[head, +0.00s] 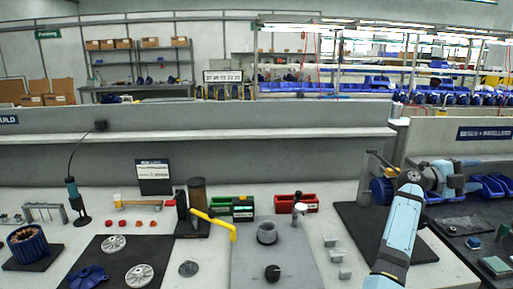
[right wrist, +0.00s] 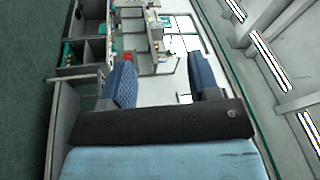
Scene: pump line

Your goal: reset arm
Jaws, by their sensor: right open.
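My right gripper (right wrist: 160,72) is open in the right wrist view, with its two blue ridged fingers apart and nothing between them. Beyond the fingers are a pale floor and distant shelving, seen sideways. In the head view my right arm rises from the bottom right, over the dark mat (head: 352,222), and bends at the top. The hand end is small there and hard to separate from the things behind it. My left arm and gripper are not in view.
Near my right arm stand a blue round housing (head: 381,190), blue bins (head: 487,188) and a partition wall (head: 440,136).

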